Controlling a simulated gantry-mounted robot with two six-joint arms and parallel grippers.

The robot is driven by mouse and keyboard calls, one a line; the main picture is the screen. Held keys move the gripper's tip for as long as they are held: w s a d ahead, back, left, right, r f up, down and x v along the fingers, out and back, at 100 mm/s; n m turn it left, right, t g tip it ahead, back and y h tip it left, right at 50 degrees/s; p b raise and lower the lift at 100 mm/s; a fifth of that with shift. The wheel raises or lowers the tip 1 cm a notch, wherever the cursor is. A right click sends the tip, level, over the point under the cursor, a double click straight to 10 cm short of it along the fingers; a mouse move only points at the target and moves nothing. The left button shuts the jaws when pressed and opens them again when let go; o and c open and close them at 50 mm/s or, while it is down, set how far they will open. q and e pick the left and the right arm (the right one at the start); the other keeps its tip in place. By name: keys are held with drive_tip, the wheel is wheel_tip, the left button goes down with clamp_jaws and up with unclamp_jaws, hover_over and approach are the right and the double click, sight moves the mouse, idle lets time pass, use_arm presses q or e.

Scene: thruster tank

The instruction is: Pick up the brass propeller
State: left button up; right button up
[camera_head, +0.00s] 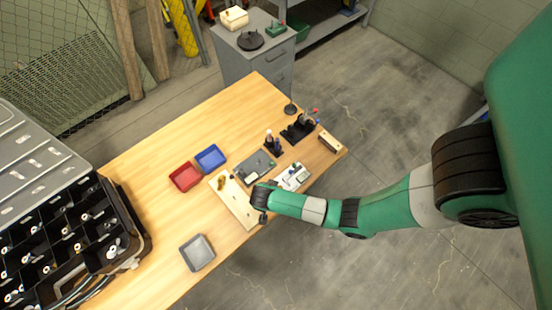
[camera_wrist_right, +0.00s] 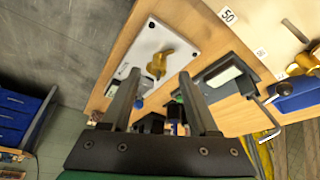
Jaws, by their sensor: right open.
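The brass propeller (camera_wrist_right: 157,62) lies on a white plate (camera_wrist_right: 172,37) in the right wrist view. This plate also shows in the head view (camera_head: 293,176), where the propeller is too small to make out. My right gripper (camera_wrist_right: 158,78) is open, and nothing shows held between its fingers. In the wrist picture the propeller appears between and just beyond the fingertips, with a gap to them. In the head view the right wrist is over the table's near edge, beside the plate. My left gripper is in neither view.
A grey device (camera_head: 253,167) is beside the plate. Black tool holders (camera_head: 298,130) stand behind it. A cream board (camera_head: 238,204) bears another brass piece. Red (camera_head: 185,176) and blue (camera_head: 210,158) bins and a grey tray (camera_head: 198,253) lie left. The wooden table is bare at far left.

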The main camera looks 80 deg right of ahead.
drive_tip(key=b+x, duration=0.1)
drive_tip(key=x, duration=0.2)
drive_tip(key=shift+s+f, duration=0.15)
clamp_jaws()
